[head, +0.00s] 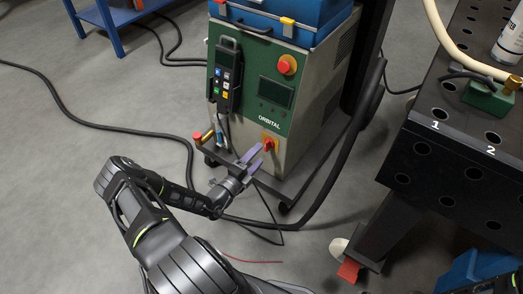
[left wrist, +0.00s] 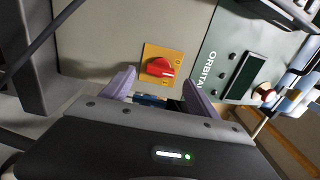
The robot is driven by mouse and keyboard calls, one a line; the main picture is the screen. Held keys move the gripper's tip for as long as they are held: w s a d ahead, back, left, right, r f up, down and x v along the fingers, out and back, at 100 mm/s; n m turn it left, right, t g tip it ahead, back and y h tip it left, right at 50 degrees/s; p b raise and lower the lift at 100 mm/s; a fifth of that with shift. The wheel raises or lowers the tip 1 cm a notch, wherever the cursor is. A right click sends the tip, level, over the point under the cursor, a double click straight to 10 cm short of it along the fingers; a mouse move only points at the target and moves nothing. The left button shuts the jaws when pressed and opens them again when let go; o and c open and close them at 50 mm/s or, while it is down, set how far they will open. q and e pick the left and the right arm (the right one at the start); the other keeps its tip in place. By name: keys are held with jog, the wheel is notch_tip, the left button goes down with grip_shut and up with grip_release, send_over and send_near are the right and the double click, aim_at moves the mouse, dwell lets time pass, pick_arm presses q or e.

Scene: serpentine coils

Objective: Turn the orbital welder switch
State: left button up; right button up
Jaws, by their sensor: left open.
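The orbital welder (head: 259,89) is a beige cabinet with a green front panel marked ORBITAL. Its switch (head: 268,144) is a red knob on a yellow-orange plate low on the front. In the left wrist view the red knob (left wrist: 160,68) shows whole on its plate, just beyond the fingertips and between them. My left gripper (head: 251,160) has purple fingers, open, pointing at the switch from slightly below it. In the left wrist view the left gripper (left wrist: 157,85) spans the knob with nothing between its fingers. I cannot tell whether they touch. My right gripper is not in view.
A red emergency button (head: 287,65) and a hanging pendant (head: 225,75) are on the welder's front. Cables lie on the floor around its wheeled base. A black perforated table (head: 455,125) stands at the right. The grey floor (head: 80,180) at left is mostly clear.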

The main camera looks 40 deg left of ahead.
pick_arm(q)
jog(key=s, duration=0.3)
jog(key=shift+s+d, duration=0.1)
jog(key=shift+s, duration=0.3)
